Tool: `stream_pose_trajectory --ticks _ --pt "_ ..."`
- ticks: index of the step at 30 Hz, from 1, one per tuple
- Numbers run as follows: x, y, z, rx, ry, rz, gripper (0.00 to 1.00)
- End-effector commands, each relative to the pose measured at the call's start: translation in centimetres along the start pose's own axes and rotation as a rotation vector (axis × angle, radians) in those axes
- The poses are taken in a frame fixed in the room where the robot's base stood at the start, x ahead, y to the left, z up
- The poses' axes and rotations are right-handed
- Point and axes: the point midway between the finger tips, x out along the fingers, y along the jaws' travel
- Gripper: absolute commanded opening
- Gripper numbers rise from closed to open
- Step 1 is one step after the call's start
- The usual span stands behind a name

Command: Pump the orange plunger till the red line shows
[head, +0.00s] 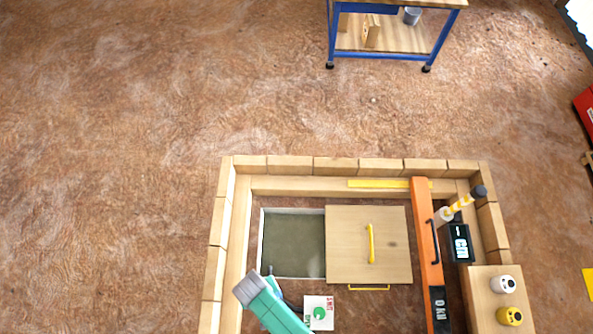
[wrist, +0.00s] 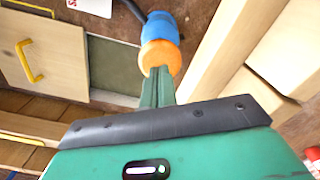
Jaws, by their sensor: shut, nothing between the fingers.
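The orange plunger (wrist: 160,57) is a round knob on top of a blue pump body (wrist: 159,27) in the wrist view. My gripper (wrist: 160,72) has its green fingers together, with the tips at the near edge of the knob. I cannot tell whether they touch it or hover just above. Nothing is held. In the head view my teal arm covers the spot, and the plunger is hidden. No red line can be made out in either view.
A timber frame surrounds the pit. Inside are a grey-green opening (head: 292,245), a wooden lid (head: 350,262) with a yellow handle, a white card (head: 322,301) with a green dial, and an orange beam (head: 425,240). A black display (head: 459,243) stands at right. A dark hose (wrist: 133,10) runs near the pump.

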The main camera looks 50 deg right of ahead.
Motion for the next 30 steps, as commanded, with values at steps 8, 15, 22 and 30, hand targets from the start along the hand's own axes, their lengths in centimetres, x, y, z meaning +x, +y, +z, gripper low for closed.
stream_pose_trajectory --ticks 8,15,22,30 --pt "0.1 0.0 0.0 0.0 0.0 0.0 0.0" --pt "1.7 0.0 0.0 0.0 0.0 0.0 0.0" --pt "3.4 0.0 0.0 0.0 0.0 0.0 0.0" --pt "5.1 0.0 0.0 0.0 0.001 0.0 0.0"
